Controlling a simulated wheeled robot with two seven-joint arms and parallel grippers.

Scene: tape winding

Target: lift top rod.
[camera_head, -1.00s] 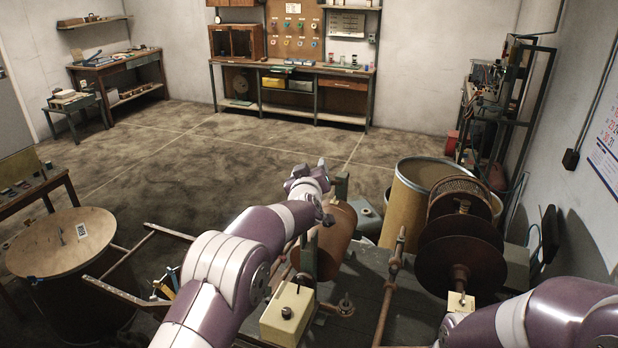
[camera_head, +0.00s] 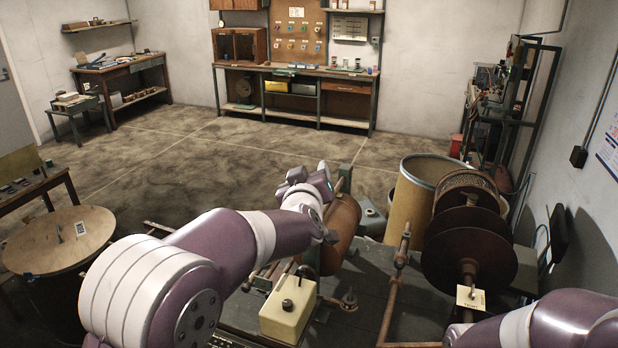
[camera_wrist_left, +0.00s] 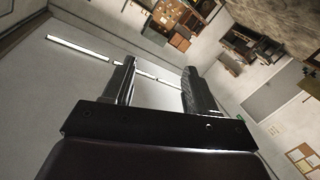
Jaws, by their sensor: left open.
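No part is clearly recognisable as the top rod; rusty metal pipes stand on the bench, including an upright one (camera_head: 403,250) right of the drum. A brown drum (camera_head: 338,235) is mounted on the bench, partly hidden by my left arm. My left gripper (camera_head: 312,178) is raised just above and left of this drum, with no contact visible. In the left wrist view its two dark fingers (camera_wrist_left: 157,88) are spread apart with nothing between them, and walls and ceiling lie beyond. My right forearm enters at the lower right; its gripper is outside the picture.
A cream box with a knob (camera_head: 288,308) sits on the green bench (camera_head: 375,300). Dark reels (camera_head: 468,250) and a tall tan barrel (camera_head: 410,205) stand right. A round wooden lid (camera_head: 45,245) is at left. Open concrete floor (camera_head: 170,175) lies beyond.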

